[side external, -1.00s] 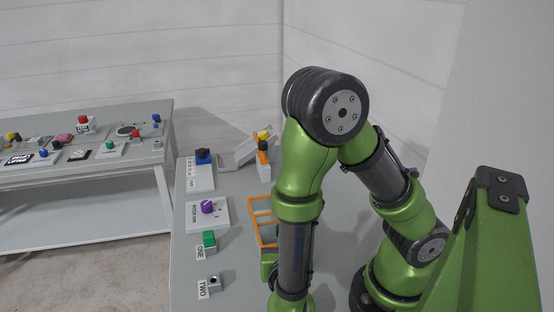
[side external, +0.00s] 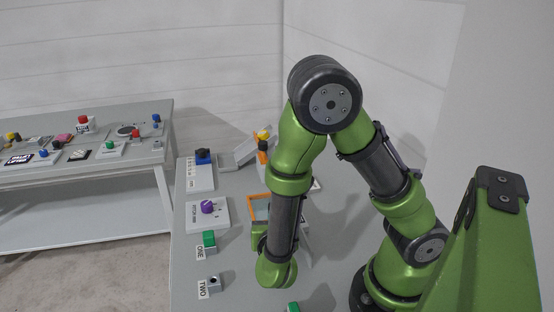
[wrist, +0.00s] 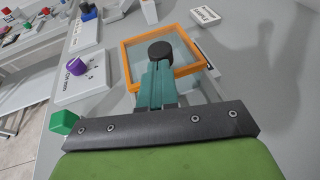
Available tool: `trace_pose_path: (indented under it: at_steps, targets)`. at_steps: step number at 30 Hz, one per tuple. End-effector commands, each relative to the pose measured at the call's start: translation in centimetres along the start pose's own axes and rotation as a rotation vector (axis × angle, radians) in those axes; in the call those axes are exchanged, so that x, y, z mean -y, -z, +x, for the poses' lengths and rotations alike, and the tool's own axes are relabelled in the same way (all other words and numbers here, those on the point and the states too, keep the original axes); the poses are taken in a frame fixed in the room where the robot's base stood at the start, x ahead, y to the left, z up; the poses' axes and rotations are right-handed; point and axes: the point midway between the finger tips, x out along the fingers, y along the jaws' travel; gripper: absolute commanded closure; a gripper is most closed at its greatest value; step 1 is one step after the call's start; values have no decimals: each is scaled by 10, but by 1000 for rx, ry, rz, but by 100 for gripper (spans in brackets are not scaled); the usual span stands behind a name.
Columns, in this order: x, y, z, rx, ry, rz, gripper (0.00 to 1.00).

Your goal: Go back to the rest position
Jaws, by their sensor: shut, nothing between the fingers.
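My gripper (wrist: 158,88) shows in the wrist view with its teal fingers together and nothing between them. It is over an orange-rimmed clear frame (wrist: 131,61) on the grey table. A black round knob (wrist: 161,50) shows just beyond the fingertips; I cannot tell whether they touch it. In the side external view my arm is bent over the table and its forearm hides the gripper. Part of the orange frame (side external: 258,198) shows behind the forearm.
A purple knob (side external: 207,207) on a white panel, a blue knob (side external: 203,155), a green button (side external: 209,239) and a small switch box (side external: 213,283) line the left table edge. A second table (side external: 85,182) stands left, across a gap.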

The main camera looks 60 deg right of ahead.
Motion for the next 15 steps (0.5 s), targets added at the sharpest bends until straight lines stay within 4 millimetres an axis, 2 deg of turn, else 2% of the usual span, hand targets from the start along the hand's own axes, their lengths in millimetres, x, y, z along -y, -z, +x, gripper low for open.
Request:
trace_pose_path:
  at_steps: [3,9,15]
  targets:
    - [-1,1,-26,-1,-10,1,100]
    - [1,2,-66,-3,-10,1,100]
    - [2,2,-87,-2,-7,4,100]
